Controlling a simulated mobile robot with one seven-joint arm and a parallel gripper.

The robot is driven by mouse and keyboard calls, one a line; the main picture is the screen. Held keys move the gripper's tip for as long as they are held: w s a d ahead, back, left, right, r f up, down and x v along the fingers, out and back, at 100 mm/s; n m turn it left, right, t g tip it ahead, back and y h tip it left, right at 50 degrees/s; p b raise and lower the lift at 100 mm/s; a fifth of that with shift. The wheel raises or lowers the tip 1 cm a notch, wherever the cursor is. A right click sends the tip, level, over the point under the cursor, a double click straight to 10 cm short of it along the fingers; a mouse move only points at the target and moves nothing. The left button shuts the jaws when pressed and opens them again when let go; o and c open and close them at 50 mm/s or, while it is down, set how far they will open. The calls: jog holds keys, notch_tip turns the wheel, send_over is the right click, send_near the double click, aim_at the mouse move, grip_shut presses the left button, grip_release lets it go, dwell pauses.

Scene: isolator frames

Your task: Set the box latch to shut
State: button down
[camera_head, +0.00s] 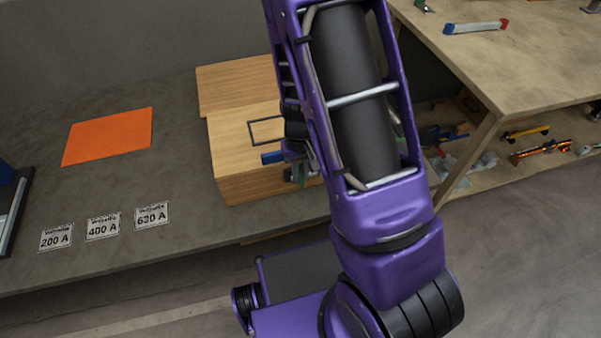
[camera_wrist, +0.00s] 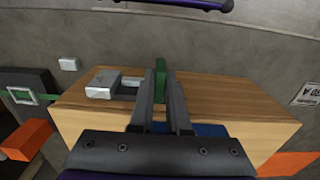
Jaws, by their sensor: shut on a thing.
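The wooden box (camera_head: 230,150) sits on the grey bench in the head view, partly behind my arm; it fills the middle of the wrist view (camera_wrist: 240,105). On its top in the wrist view is a grey metal latch piece (camera_wrist: 103,83), with an upright green piece (camera_wrist: 160,72) just right of it. My gripper (camera_wrist: 161,90) is shut on this green piece, one dark finger on each side. A blue part (camera_wrist: 208,130) shows behind the right finger. In the head view my gripper (camera_head: 302,160) is at the box's right end, and the latch is mostly hidden.
A second wooden piece (camera_head: 235,85) lies behind the box. An orange sheet (camera_head: 108,136) and labels (camera_head: 103,228) lie on the bench to the left. A wooden table (camera_head: 500,60) with a cluttered lower shelf stands at right. The bench between sheet and box is clear.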

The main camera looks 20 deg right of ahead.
dwell(0.4)
jog(key=shift+d+b, duration=0.55)
jog(key=shift+d, duration=1.1)
jog(key=c, duration=0.9)
grip_release()
jog(key=shift+r, duration=0.1)
notch_tip(320, 180, up, 17)
jog(key=p, duration=0.3)
jog(key=shift+r+p, duration=0.15)
jog(key=shift+p, duration=0.2)
